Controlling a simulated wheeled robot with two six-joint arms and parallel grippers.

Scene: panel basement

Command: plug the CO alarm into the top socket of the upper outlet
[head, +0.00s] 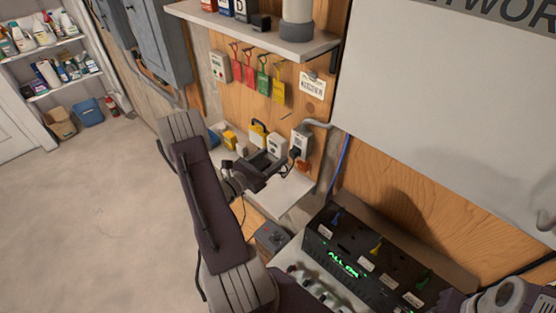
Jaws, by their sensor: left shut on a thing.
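My left gripper (268,160) reaches toward the wall above a small pale shelf. It is shut on a small white box, the CO alarm (277,146), at its fingertips. The upper outlet (303,138) is a light box on the wall, just right of the alarm, fed by a grey conduit. A black plug (295,153) with a cord sits low on the outlet. The alarm looks close to the outlet; I cannot tell whether they touch. The alarm's prongs and the top socket are not clear to see. My right gripper's fingers are not visible.
A yellow padlock-like item (258,133) is behind the alarm. Coloured tags (263,75) hang under an upper shelf (262,32). A black panel (365,265) with green lit text stands lower right. A large whiteboard (440,110) covers the right wall. Floor at left is clear.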

